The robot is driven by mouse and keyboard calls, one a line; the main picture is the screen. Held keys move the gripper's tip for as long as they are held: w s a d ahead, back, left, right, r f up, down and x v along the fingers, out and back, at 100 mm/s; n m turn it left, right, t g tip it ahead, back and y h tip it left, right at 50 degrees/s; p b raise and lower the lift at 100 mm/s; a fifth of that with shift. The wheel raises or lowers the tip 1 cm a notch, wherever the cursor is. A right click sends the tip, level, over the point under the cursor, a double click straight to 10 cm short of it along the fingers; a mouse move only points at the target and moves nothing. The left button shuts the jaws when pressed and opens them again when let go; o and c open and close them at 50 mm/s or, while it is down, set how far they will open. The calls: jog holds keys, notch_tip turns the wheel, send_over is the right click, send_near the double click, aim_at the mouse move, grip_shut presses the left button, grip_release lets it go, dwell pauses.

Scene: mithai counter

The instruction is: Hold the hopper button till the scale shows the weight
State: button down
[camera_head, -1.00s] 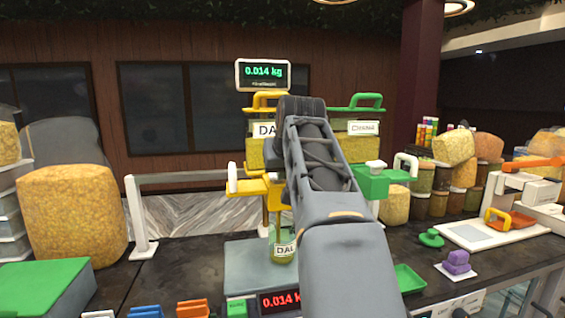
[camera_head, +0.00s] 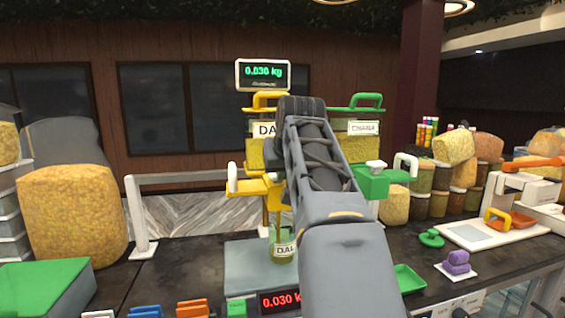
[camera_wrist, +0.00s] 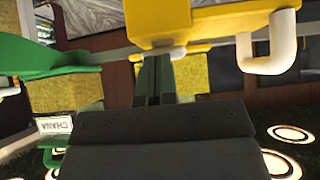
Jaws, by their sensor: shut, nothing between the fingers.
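The yellow DAL hopper (camera_head: 254,150) stands behind the scale (camera_head: 245,258), partly hidden by my arm. A jar labelled DAL (camera_head: 285,250) is under its spout with some yellow dal inside. The scale's front readout (camera_head: 281,300) and the raised display (camera_head: 262,73) both read 0.030 kg. In the wrist view, the yellow hopper body (camera_wrist: 200,22) is at the top. A small white button (camera_wrist: 172,53) is at its edge. My gripper (camera_wrist: 154,62) is shut and empty, its fingertips at the button and seemingly touching it. The head view hides the fingertips behind my arm.
A green CHANA hopper (camera_head: 372,180) stands close on the right. A white handle (camera_wrist: 272,45) juts from the yellow hopper. A large yellow sack (camera_head: 72,215) is at left. Small green tray (camera_head: 408,278) and purple block (camera_head: 457,262) lie right of my arm.

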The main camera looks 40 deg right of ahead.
jog(key=w+d+r+p+v, duration=0.1)
jog(key=r+v, duration=0.1)
jog(key=v, duration=1.1)
jog(key=shift+w+p, duration=0.3)
jog(key=shift+w, duration=0.1)
jog(key=shift+f, duration=0.1)
